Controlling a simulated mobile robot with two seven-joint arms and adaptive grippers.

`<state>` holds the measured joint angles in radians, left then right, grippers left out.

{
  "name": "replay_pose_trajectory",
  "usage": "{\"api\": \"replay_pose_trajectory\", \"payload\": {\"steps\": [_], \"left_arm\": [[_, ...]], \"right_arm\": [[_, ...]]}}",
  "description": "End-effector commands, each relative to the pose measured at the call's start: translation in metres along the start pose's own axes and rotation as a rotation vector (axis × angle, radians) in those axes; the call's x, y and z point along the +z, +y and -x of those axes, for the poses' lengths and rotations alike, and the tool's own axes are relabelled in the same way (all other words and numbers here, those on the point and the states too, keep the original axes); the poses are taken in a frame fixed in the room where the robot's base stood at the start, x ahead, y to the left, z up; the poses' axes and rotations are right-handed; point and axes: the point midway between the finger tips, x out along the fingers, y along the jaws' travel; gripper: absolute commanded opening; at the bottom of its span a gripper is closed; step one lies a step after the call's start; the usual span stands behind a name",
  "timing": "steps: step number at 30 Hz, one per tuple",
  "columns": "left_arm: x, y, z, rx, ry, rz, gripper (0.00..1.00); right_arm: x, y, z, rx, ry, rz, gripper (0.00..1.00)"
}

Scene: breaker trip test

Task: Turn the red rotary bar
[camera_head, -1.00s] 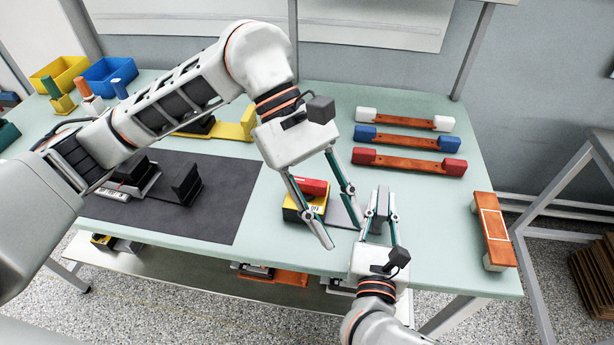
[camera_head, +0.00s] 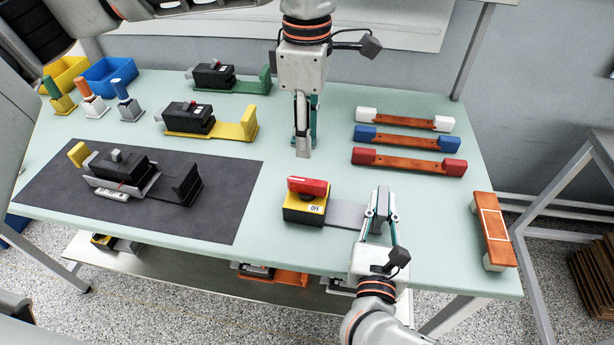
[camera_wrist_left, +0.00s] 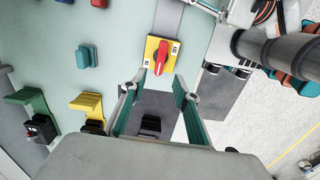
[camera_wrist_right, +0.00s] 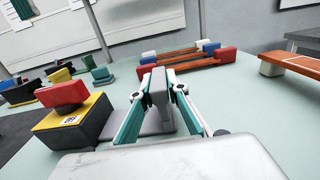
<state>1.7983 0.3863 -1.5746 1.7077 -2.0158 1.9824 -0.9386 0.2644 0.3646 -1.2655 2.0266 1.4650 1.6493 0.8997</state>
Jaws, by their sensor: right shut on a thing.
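The red rotary bar (camera_head: 308,186) sits on top of a yellow and black switch box (camera_head: 304,207) with an "OFF" label. It also shows in the left wrist view (camera_wrist_left: 161,59) and the right wrist view (camera_wrist_right: 62,92). A grey base plate (camera_head: 343,213) runs from the box to an upright grey tab (camera_wrist_right: 158,88). My right gripper (camera_head: 379,208) is shut on that tab, right of the box. My left gripper (camera_head: 304,150) points down above the table, behind the box and apart from the bar. Its fingers are spread and empty in the left wrist view (camera_wrist_left: 156,88).
Yellow (camera_head: 207,121) and green (camera_head: 226,78) breaker fixtures stand at the back left. Another fixture (camera_head: 122,172) sits on the dark mat (camera_head: 228,195). Stamps and bins are at far left. Orange bars with white, blue and red ends (camera_head: 409,161) lie at right. A teal block (camera_wrist_left: 87,56) stands nearby.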

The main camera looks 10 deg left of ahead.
Motion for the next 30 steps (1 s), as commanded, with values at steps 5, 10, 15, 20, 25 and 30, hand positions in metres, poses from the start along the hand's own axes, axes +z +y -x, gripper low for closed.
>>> {"api": "replay_pose_trajectory", "payload": {"steps": [5,10,15,20,25,30], "left_arm": [[0.000,-0.002,-0.026,-0.007,0.001,-0.002,0.31],[0.000,-0.002,-0.060,-0.007,0.000,-0.002,0.31],[0.000,-0.003,-0.089,-0.007,-0.001,-0.003,0.31],[0.000,-0.002,-0.107,-0.005,-0.001,-0.002,0.31],[0.000,-0.002,-0.116,-0.003,-0.001,-0.002,0.31],[0.000,-0.001,-0.116,-0.002,-0.001,-0.002,0.31]], "right_arm": [[0.000,0.000,0.000,0.000,-0.001,0.000,0.00],[0.000,0.000,0.000,0.000,-0.001,0.000,0.00],[0.000,0.000,0.000,0.000,-0.001,0.000,0.00],[0.000,0.000,0.000,0.000,-0.001,0.000,0.00],[0.000,0.000,0.000,0.000,-0.001,0.000,0.00],[0.000,0.000,0.000,0.000,-0.001,0.000,0.00]]}}
